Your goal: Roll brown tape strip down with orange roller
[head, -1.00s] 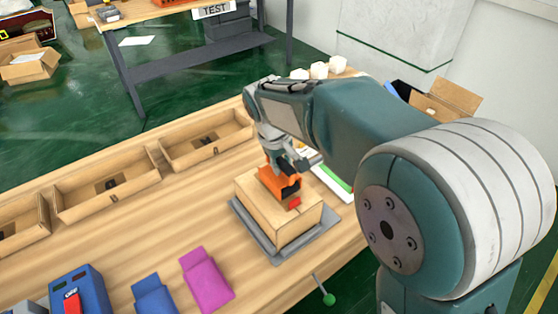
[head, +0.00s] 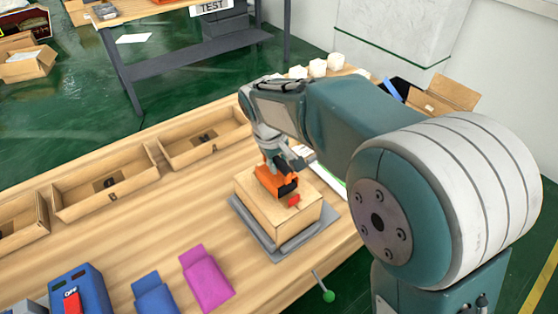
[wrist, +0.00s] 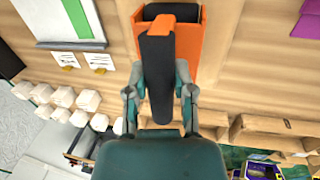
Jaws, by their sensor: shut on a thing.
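The orange roller (head: 270,182) is at the top of a closed cardboard box (head: 262,208). My gripper (head: 291,162) is shut on the roller and partly hides it. In the wrist view my gripper (wrist: 160,106) has its fingers on either side of the roller's black handle (wrist: 156,72). The orange body (wrist: 188,48) shows beyond the fingers. A small red part (head: 294,201) shows at the front of the box top. I cannot make out the brown tape strip, and cannot tell whether the roller touches the box.
The box sits on a grey plate (head: 296,252) at the table's front edge, near a green-knobbed lever (head: 328,296). Open trays (head: 105,187) line the back. A blue device (head: 85,290) and blue and magenta pouches (head: 207,278) lie left. White blocks (head: 318,68) stand behind my arm.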

